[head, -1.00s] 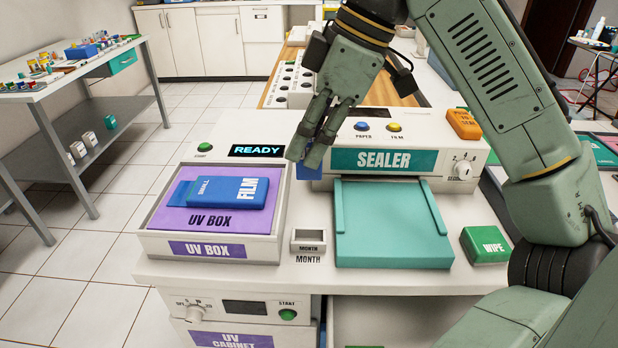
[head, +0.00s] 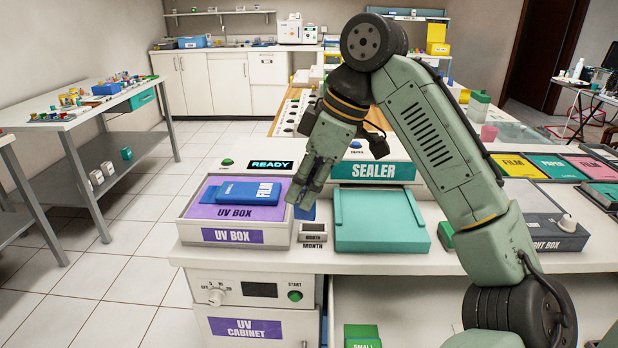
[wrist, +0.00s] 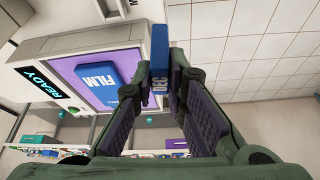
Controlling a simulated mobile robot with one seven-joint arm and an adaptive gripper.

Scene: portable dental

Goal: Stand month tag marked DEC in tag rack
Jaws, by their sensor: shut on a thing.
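My gripper (head: 303,197) is shut on a blue tag (head: 308,212), which hangs below the fingertips in the head view. A small white holder (head: 312,231) marked MONTH sits on the counter just below the tag in the picture, between the UV box and the sealer. The tag appears above and behind it, apart from it. No rack is labelled as such; I cannot tell whether this holder is the tag rack.
The UV box (head: 232,237), with a blue film pack (head: 240,190) on its purple top, is close to the left. The teal sealer plate (head: 382,222) is close to the right, with the sealer (head: 373,171) behind. White blocks with holes (head: 290,112) line the wooden strip behind.

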